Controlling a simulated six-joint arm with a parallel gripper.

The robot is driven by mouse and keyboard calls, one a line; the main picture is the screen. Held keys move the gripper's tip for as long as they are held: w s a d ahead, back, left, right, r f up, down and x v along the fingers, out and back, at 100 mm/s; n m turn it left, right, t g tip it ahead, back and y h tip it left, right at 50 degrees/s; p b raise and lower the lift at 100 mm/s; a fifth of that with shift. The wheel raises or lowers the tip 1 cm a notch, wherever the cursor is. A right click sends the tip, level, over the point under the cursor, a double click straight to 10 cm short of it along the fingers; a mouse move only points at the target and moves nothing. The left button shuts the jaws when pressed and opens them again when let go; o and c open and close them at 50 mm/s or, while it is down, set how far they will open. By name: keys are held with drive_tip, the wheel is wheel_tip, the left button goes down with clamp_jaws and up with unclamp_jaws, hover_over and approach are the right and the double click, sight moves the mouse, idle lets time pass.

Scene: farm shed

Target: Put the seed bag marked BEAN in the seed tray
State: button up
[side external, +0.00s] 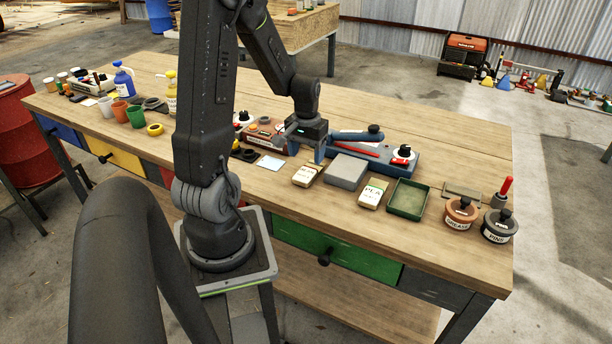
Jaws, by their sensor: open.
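A cream seed bag (307,174) lies on the bench just in front of my gripper; its label is too small to read surely. A second cream bag (373,193) reads PEA and lies further right. A green, shallow, open-topped tray (395,211), which looks like the seed tray, stands right of the PEA bag; no bag shows in it. My gripper (304,151) is open and points down, above and behind the unread bag. No bag shows between its fingers.
A grey block (345,171) stands between the two bags. Behind it is a blue tray (400,165) with a red pencil and round items. Lidded pots marked GREASE (460,214) and PINS (497,228) stand at the right. The front bench strip is clear.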

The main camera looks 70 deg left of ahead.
sight(306, 172)
drive_tip(key=shift+s+f, duration=0.1)
drive_tip(key=shift+f, duration=2.85)
drive_tip(key=shift+c, duration=0.4)
